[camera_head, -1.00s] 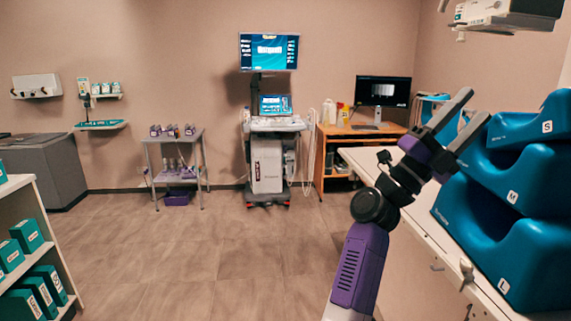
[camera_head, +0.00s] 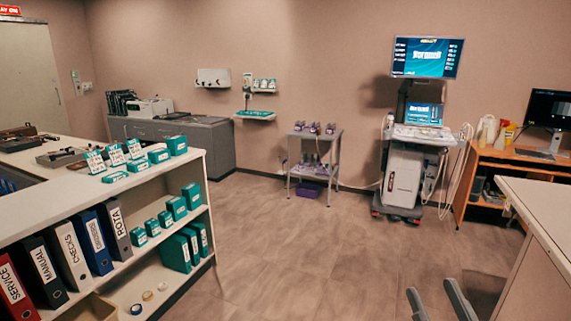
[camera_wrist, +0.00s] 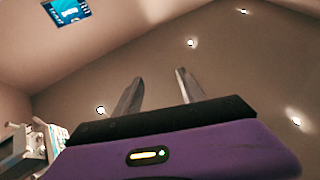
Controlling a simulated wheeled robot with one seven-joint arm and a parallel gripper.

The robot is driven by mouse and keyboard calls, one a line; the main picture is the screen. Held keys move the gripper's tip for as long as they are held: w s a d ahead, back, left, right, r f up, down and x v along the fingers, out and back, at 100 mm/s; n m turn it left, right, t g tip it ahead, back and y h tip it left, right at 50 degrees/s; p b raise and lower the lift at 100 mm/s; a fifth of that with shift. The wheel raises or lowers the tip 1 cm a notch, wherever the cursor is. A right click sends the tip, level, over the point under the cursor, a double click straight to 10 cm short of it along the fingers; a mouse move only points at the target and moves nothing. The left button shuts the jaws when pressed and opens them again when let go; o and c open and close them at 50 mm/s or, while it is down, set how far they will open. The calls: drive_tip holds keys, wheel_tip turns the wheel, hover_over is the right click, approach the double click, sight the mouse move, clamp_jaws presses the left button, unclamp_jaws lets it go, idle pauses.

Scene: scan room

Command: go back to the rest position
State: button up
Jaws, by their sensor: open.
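My gripper (camera_head: 436,303) shows at the bottom right of the head view, where only its two grey fingers are in the picture. The fingers are apart with nothing between them. In the wrist view my gripper (camera_wrist: 157,85) is open and empty, with both fingers pointing up toward the ceiling. The rest of my arm is outside the head view.
A white-topped table (camera_head: 545,212) stands close on the right, near my gripper. A shelf unit (camera_head: 150,190) with binders and teal boxes stands at left. A wheeled scanner cart (camera_head: 405,180) and a small grey trolley (camera_head: 315,165) stand behind. The middle floor (camera_head: 290,240) is clear.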

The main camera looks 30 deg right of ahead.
drive_tip(key=s+a+f+n+g+y+p, duration=0.1)
drive_tip(key=s+a+f+g+y, duration=0.5)
drive_tip(key=s+a+f, duration=0.9)
drive_tip(key=s+a+g+p, duration=0.1)
drive_tip(key=s+g, duration=0.1)
drive_tip(key=s, duration=0.2)
drive_tip(key=shift+f+n+y, duration=0.25)
drive_tip(key=shift+n+y, duration=0.05)
drive_tip(key=shift+n, duration=0.1)
